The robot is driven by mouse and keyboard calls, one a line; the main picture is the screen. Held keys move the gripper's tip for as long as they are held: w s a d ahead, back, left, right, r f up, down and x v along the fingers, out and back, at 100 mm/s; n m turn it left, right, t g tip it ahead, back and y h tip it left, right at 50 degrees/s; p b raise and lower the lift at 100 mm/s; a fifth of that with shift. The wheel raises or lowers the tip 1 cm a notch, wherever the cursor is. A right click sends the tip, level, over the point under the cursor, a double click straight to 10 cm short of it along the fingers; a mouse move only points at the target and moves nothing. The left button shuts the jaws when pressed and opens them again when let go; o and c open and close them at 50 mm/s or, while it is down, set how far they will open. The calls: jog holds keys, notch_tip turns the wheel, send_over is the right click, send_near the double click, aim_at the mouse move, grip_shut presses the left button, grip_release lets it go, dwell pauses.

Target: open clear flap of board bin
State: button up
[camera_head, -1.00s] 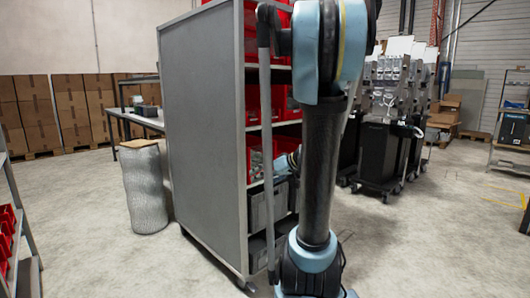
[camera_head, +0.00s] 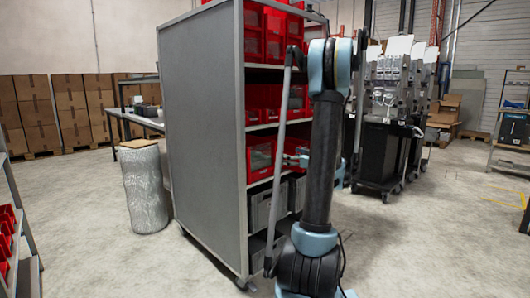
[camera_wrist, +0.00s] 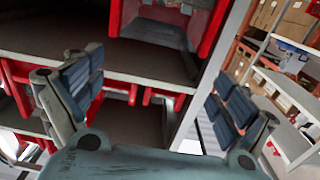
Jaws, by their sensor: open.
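Red bins with clear fronts stand on a grey shelf rack. One red bin (camera_head: 260,155) on the middle shelf has a clear front panel; I cannot tell which bin is the board bin. In the wrist view a red bin (camera_wrist: 207,28) at the top has a pale, see-through panel that looks down in place, though its state is unclear. My gripper (camera_wrist: 155,97) is open and empty, its two padded fingers wide apart in front of the shelf. In the head view my gripper is mostly hidden behind my arm, beside the middle shelf.
The rack's grey side panel (camera_head: 203,140) stands left of my arm. Grey crates (camera_head: 265,208) sit on its lower shelf. Black wheeled machines (camera_head: 385,150) stand at the right. A wrapped roll (camera_head: 145,188) stands at the left. The floor at the front right is clear.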

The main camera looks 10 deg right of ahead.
aim_at(264, 148)
jog(key=x, duration=1.7)
jog(key=shift+s, duration=0.1)
jog(key=shift+c, duration=0.6)
